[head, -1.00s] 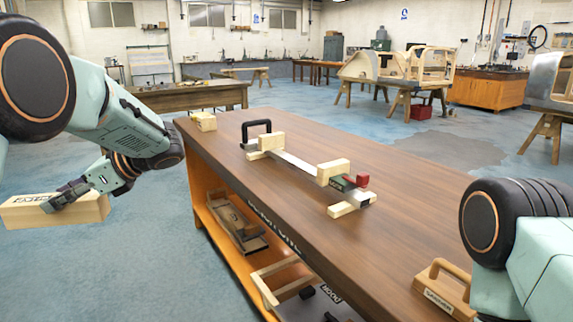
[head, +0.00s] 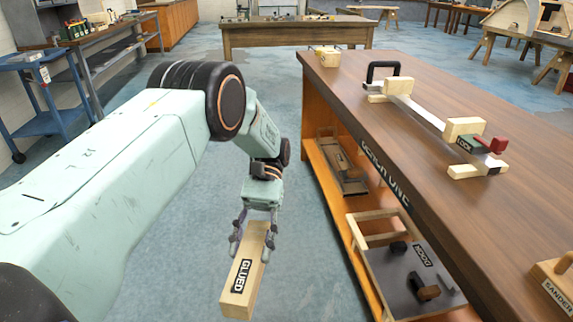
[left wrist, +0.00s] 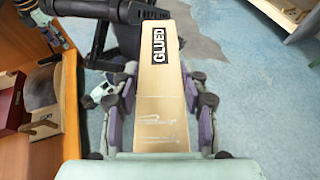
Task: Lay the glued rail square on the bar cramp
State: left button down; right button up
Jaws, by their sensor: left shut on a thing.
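The glued rail (head: 246,275) is a pale wooden block with a black "GLUED" label. My left gripper (head: 254,240) is shut on it and holds it over the blue floor, left of the bench. In the left wrist view the rail (left wrist: 162,95) runs lengthwise between the fingers of my left gripper (left wrist: 160,110). The bar cramp (head: 425,112) lies on the bench top, with a black handle at its far end, wooden blocks along it and a red handle at its near end. The rail is apart from the cramp.
A sander (head: 555,285) sits at the bench's near right. A small wood block (head: 328,57) lies at its far corner. A blue trolley (head: 45,105) stands left.

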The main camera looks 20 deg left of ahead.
pick_arm(q)
jog(key=w+d+r+n+t+h, duration=0.1)
jog(key=d+n+t+h, duration=0.2)
jog(key=n+t, duration=0.7)
jog(key=w+d+r+n+t+h, duration=0.1)
jog(key=d+n+t+h, duration=0.2)
jog(key=n+t, duration=0.7)
jog(key=shift+d+r+n+t+h, duration=0.25)
jog(key=shift+d+n+t+h, duration=0.15)
jog(key=shift+n+h, duration=0.4)
